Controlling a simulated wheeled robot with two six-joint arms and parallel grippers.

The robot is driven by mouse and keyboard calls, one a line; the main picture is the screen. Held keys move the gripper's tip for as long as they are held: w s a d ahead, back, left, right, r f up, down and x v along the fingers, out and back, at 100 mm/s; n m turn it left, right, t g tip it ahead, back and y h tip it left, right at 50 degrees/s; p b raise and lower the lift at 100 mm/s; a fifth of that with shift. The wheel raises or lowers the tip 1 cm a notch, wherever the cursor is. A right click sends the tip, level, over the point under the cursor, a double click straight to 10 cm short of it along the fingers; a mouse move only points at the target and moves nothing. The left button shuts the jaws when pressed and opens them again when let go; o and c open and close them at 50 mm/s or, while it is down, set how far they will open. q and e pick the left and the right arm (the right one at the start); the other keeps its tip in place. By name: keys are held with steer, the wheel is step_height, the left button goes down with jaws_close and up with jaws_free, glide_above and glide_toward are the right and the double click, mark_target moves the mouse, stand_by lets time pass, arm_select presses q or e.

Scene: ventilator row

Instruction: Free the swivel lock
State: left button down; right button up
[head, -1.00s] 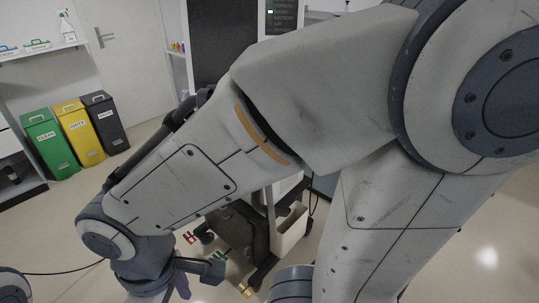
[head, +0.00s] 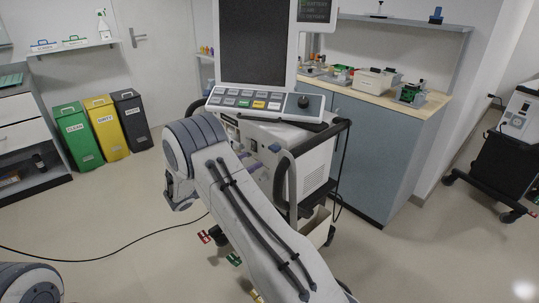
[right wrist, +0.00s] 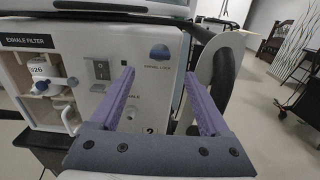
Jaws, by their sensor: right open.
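The swivel lock (right wrist: 160,53) is a rounded blue-grey knob on the white front panel of the ventilator, with its label just below it in the right wrist view. My right gripper (right wrist: 159,71) is open and empty. Its two purple fingers point at the panel, one on each side of the knob in the picture. I cannot tell how far short of the knob the fingertips are. In the head view the ventilator (head: 312,150) stands beyond my right arm, which covers part of its front. My left gripper is not in view.
The ventilator carries a monitor (head: 254,45) on top. A power switch (right wrist: 102,70) and the exhale filter (right wrist: 42,75) are to the left. A blue-grey cabinet (head: 385,150) stands behind.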

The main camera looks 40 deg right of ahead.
mark_target(272, 151)
steer(key=d, duration=0.6)
steer(key=w+d, duration=0.1)
steer(key=d, duration=0.3)
steer(key=shift+p, duration=0.4)
jaws_close()
steer(key=shift+f+m+b, duration=0.15)
steer(key=shift+m+b, duration=0.45)
steer(key=shift+b, duration=0.25)
steer(key=shift+s+m+b, duration=0.2)
steer(key=shift+m+b, duration=8.3)
steer(key=shift+b, duration=4.25)
